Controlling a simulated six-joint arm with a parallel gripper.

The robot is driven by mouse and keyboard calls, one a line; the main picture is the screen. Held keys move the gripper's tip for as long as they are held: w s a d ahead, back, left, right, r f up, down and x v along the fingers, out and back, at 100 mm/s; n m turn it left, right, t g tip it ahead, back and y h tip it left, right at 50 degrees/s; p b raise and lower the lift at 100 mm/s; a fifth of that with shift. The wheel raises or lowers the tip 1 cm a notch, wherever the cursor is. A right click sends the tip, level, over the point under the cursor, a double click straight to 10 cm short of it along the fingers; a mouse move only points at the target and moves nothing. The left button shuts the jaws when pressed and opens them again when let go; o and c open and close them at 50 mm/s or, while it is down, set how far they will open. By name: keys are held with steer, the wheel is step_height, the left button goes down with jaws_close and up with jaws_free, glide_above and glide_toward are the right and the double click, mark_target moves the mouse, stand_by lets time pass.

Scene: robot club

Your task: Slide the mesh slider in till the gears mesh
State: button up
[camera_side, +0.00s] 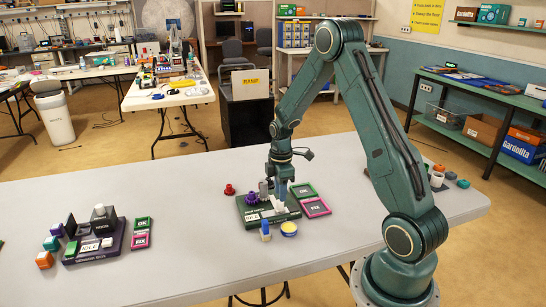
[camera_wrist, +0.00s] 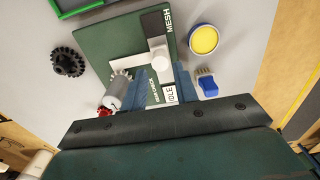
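The dark green fixture (camera_wrist: 118,40) bears a MESH label, an IDLE plate and a light slot. A pale post with a round knob (camera_wrist: 160,62), which looks like the slider's handle, stands by the slot near a black block (camera_wrist: 152,22). A toothed grey gear (camera_wrist: 121,79) sits by a grey cylinder (camera_wrist: 117,95) with a red part. My gripper (camera_wrist: 157,80) is open, its blue fingers apart on either side of the slot, with the knob just beyond their tips. Contact cannot be told. In the side view my gripper (camera_side: 279,198) is low over the fixture (camera_side: 247,218).
A loose black gear (camera_wrist: 69,61) lies left of the fixture in the wrist view. A yellow-topped round tub (camera_wrist: 204,39) and a blue brush-like item (camera_wrist: 208,83) lie right. Green OK (camera_side: 303,190) and pink signs (camera_side: 316,207) lie beside it. A purple fixture (camera_side: 97,250) stands far left.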

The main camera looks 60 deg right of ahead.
steer(key=shift+r, duration=0.95)
steer(key=shift+a+r, duration=0.3)
steer(key=shift+r, duration=0.25)
steer(key=s+a+r+m+t, duration=0.2)
steer(key=s+a+r+m, duration=0.2)
steer(key=a+r, duration=1)
steer(key=s+a+r+m+t, duration=0.1)
steer(key=s+a+r+m, duration=0.1)
steer(key=s+a+r, duration=0.2)
steer(key=s+a+r+m+t, duration=0.2)
steer(key=s+a+r+m, duration=0.1)
steer(key=s, duration=0.7)
steer(key=shift+s+a+r+t, duration=0.2)
steer(key=shift+a+r+t, duration=0.15)
steer(key=shift+r, duration=0.2)
